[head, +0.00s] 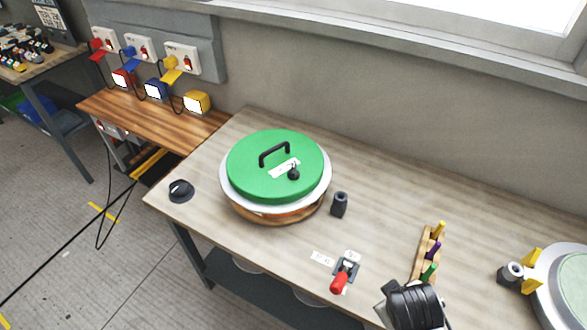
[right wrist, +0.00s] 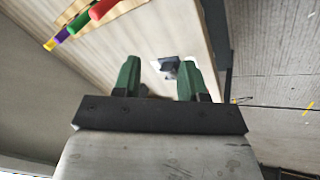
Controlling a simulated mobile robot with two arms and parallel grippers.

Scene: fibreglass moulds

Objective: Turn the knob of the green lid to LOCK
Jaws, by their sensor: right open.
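The green lid (head: 255,178) sits on a round mould with a pale rim (head: 228,195) on the wooden table in the head view. It has a black handle and a small black knob (head: 293,174) beside a white label (head: 281,169). The label's writing is too small to read, so I cannot tell the knob's setting. My right gripper (right wrist: 160,68) is open, its two green fingers apart with nothing gripped. It is away from the lid, over the table's front edge. My left gripper is not in view.
A red-handled clamp (head: 341,280) stands near the table's front edge. A rack (head: 421,262) holds coloured pegs. A dark cylinder (head: 339,205) stands right of the lid, and a black dial (head: 180,190) lies left. Another round mould (head: 570,290) is far right.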

